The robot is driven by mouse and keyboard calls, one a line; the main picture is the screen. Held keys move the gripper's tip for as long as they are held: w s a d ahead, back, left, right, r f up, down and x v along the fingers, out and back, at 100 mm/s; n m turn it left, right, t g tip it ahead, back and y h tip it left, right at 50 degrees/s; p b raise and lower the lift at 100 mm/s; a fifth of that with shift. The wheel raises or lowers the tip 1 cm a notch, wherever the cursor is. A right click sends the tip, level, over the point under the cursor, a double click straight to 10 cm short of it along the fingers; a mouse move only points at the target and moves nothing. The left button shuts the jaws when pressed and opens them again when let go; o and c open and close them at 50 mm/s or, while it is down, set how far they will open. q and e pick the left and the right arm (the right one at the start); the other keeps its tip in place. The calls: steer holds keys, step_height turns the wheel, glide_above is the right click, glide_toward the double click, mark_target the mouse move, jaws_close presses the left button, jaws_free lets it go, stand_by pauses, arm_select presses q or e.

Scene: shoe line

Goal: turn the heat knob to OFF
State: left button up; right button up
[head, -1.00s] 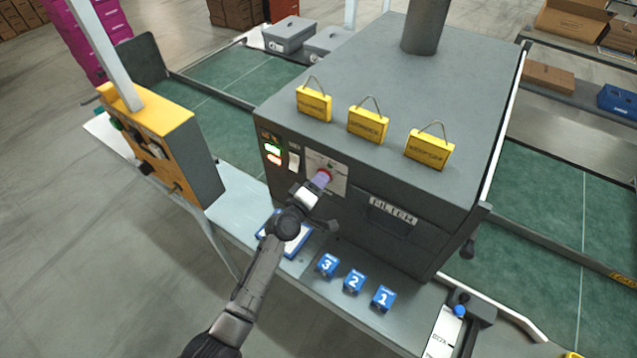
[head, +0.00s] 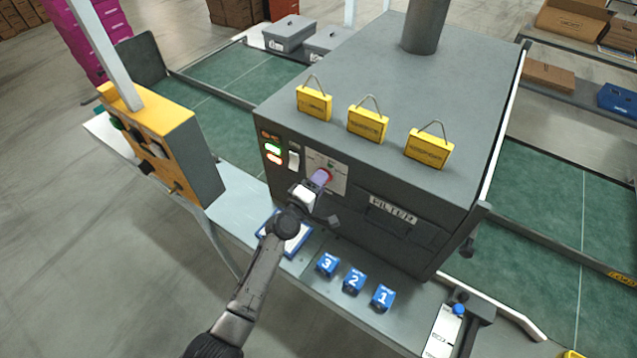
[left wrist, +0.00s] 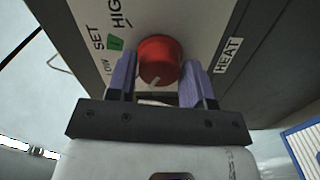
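The red heat knob (left wrist: 159,60) sits on the front panel of the grey oven (head: 400,75); it also shows in the head view (head: 328,174), partly covered. My left gripper (left wrist: 160,75) has its purple fingers on both sides of the knob, with no clear gap, and appears shut on it; it also shows in the head view (head: 321,180). The knob's white mark points downward in the wrist view. The LOW, SET and HIGH labels lie to the upper left, beside a green mark, and HEAT at the right. An OFF label cannot be seen. My right gripper is not in view.
Beside the knob are a pale switch (head: 294,160) and lit indicator lights (head: 273,150). The FILTER drawer (head: 390,212) is to the right. Blue numbered blocks (head: 354,281) stand on the ledge below. A yellow control box (head: 165,145) stands at the left.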

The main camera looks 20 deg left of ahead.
arm_select(q)
steer(key=o, duration=0.4)
steer(key=shift+c, duration=0.2)
steer(key=p+v, duration=0.1)
steer(key=v, duration=1.2)
steer(key=shift+s, duration=0.4)
